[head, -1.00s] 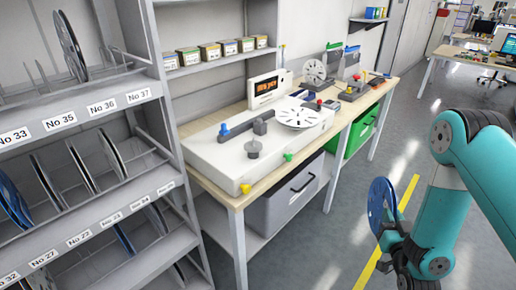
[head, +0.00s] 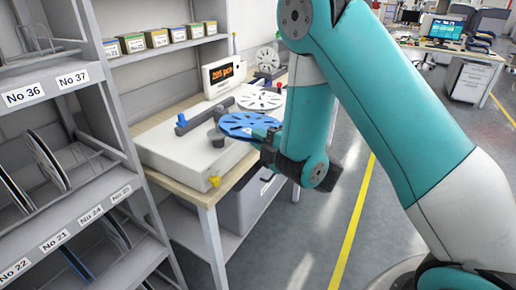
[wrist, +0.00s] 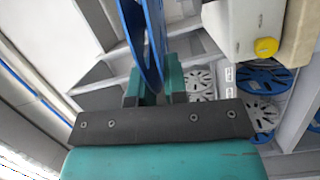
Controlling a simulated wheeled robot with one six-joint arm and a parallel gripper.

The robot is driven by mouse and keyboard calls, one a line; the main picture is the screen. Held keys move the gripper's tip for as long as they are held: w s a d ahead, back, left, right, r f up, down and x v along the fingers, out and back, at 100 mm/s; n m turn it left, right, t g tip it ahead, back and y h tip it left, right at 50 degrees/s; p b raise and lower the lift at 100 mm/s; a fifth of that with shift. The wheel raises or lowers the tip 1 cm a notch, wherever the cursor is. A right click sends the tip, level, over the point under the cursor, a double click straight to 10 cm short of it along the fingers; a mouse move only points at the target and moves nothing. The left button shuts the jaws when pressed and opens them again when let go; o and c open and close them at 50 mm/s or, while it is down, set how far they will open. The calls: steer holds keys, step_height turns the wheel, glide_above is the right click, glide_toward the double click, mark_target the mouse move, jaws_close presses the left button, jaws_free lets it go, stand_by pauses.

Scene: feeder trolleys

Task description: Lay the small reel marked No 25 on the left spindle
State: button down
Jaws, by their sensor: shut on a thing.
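A blue slotted reel (head: 245,124) is held roughly flat over the front right of the white counting machine (head: 170,155). Its number cannot be read. My gripper (head: 272,150) is shut on its right edge. In the wrist view the same reel (wrist: 148,40) shows nearly edge-on between the two teal fingers of my gripper (wrist: 154,88). The left spindle (head: 216,139), a dark grey post, stands just left of the reel and looks empty. The reel appears above it and partly to its right. A white reel (head: 259,98) lies on the machine's right side.
A display (head: 222,75) stands behind the machine. The reel rack (head: 95,215) with numbered labels is close on the left. Small boxes (head: 157,38) line a shelf above. A yellow knob (head: 214,181) sits at the machine's front. The floor on the right is open.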

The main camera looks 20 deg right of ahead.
mark_target(220, 125)
steer(key=shift+s+a+r+n, duration=0.15)
steer(key=shift+r+n, duration=0.3)
steer(key=shift+n, duration=0.05)
steer(key=shift+s+a+r+n, duration=0.1)
steer(key=shift+r+n, duration=0.3)
steer(key=shift+n, duration=0.1)
steer(key=shift+w+a+r, duration=0.1)
steer(key=shift+w+r, duration=0.05)
steer(key=w+a+p, duration=0.1)
steer(key=w+p, duration=0.1)
steer(key=w+a+p, duration=0.2)
steer(key=w+p, duration=0.1)
steer(key=w+a+p, duration=0.2)
steer(key=p, duration=0.1)
steer(key=shift+w+a+f, duration=0.25)
steer(key=shift+f, duration=0.1)
steer(key=w+p, duration=0.1)
steer(key=p, duration=0.1)
steer(key=a+p, duration=0.1)
steer(key=p, duration=0.1)
steer(key=shift+w+a+f, duration=0.1)
steer(key=shift+w+f, duration=0.1)
steer(key=shift+w, duration=0.15)
step_height(220, 125, down, 2)
steer(key=shift+w+b, duration=0.1)
steer(key=shift+b, duration=0.75)
steer(key=shift+f+b, duration=1.05)
steer(key=shift+b, duration=0.05)
